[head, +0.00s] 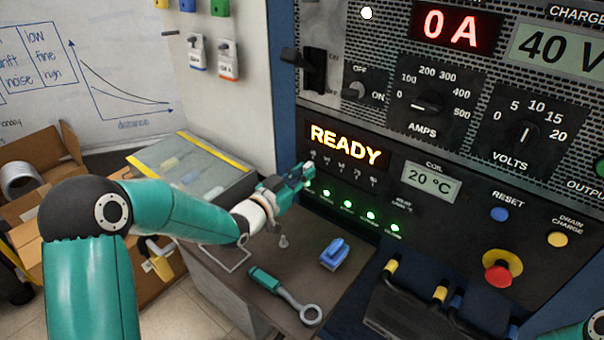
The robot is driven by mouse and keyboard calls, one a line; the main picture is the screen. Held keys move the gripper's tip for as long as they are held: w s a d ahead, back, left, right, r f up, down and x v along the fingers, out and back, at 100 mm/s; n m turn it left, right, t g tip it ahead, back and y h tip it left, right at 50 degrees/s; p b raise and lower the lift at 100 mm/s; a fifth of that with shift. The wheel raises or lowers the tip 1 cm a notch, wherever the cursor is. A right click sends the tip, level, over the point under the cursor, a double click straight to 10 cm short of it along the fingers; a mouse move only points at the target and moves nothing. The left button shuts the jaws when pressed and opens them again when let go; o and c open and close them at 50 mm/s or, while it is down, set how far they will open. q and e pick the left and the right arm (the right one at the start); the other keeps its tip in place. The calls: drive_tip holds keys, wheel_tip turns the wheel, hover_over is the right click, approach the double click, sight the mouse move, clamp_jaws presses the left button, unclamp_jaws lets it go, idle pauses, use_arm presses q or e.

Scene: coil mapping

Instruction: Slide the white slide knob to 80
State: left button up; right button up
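I cannot make out a slide knob or a scale marked 80 for certain. A small white round spot (367,13) shows on the grille at the top, and I cannot tell whether it is a knob or a lamp. My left gripper (306,174) is at the left edge of the control panel (470,205), just below and left of the READY display (345,143). Its fingers are small and partly overlap the panel edge, so their opening is unclear. My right gripper is out of view; part of my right arm is at the lower right corner.
Below the panel, a brown bench (300,255) holds a blue object (335,254) and a teal-handled wrench (287,295). A red emergency button (499,269) and cables stand out at right. A yellow-edged case (195,165) and cardboard boxes (45,150) are at left.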

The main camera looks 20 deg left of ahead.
use_arm(q)
clamp_jaws()
drive_tip(key=shift+s+d+f+b, duration=0.15)
drive_tip(key=shift+d+b, duration=0.25)
drive_tip(key=shift+b, duration=0.1)
drive_tip(key=d+b, duration=0.2)
drive_tip(key=s+d+b, duration=0.1)
drive_tip(key=d, duration=0.1)
drive_tip(key=s+d+b, duration=0.1)
drive_tip(key=d+b, duration=0.1)
drive_tip(key=shift+s+d+f+b, duration=0.2)
drive_tip(key=shift+d+f+b, duration=0.05)
drive_tip(key=shift+d+b, duration=0.05)
drive_tip(key=s+d+b, duration=0.1)
drive_tip(key=d, duration=0.1)
drive_tip(key=d+b, duration=0.1)
drive_tip(key=d, duration=0.2)
drive_tip(key=s+d+b, duration=0.1)
drive_tip(key=d+b, duration=0.1)
drive_tip(key=shift+s+d+r, duration=0.2)
drive_tip(key=shift+s+r, duration=0.1)
drive_tip(key=shift+s, duration=0.05)
drive_tip(key=shift+s+d+r, duration=0.1)
drive_tip(key=shift+d, duration=0.2)
